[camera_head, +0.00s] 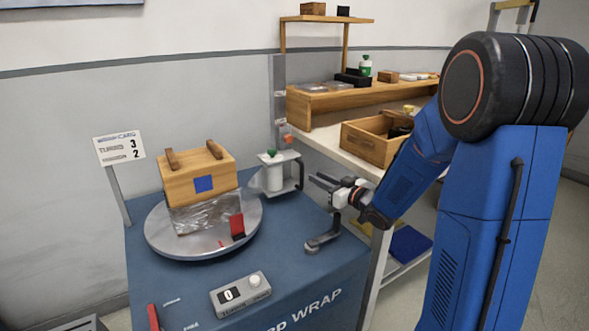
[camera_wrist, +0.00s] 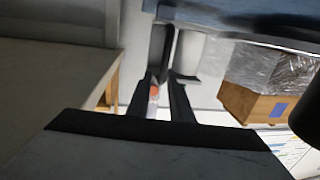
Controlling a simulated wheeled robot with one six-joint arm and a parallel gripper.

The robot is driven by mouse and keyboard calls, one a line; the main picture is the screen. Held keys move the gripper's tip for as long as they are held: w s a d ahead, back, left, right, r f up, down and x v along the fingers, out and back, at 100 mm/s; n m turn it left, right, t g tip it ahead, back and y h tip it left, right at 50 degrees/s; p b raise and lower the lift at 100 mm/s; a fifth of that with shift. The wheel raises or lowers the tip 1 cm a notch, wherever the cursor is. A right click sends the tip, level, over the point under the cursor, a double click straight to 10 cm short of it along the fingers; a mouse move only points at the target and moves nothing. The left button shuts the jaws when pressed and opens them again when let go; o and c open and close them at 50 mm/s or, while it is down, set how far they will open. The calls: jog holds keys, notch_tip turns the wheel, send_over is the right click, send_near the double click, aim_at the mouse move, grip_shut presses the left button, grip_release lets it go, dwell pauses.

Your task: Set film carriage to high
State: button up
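The film carriage (camera_head: 277,174) is a pale bracket holding a white film roll, with a green knob on top and a dark handle (camera_head: 299,174) on its right side. It sits low on the upright metal mast (camera_head: 279,100), below a small orange mark (camera_head: 287,137). My gripper (camera_head: 316,181) is just right of the handle, fingers pointing left at it, apart and apparently empty. In the wrist view, which looks upside down, the two dark fingers (camera_wrist: 160,98) are spread, with an orange patch showing between them. Whether they touch the handle is unclear.
A wooden box (camera_head: 198,178), partly film-wrapped, stands on the round turntable (camera_head: 165,240). A counter box (camera_head: 240,294) shows 0. A crank (camera_head: 322,236) lies in front of my gripper. A shelf bench with a wooden crate (camera_head: 368,146) is behind right.

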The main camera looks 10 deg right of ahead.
aim_at(282, 164)
jog(key=shift+y, duration=0.5)
jog(key=x, duration=1.2)
jog(key=shift+a+f, duration=0.25)
jog(key=shift+a, duration=0.05)
jog(key=shift+c, duration=0.7)
grip_shut()
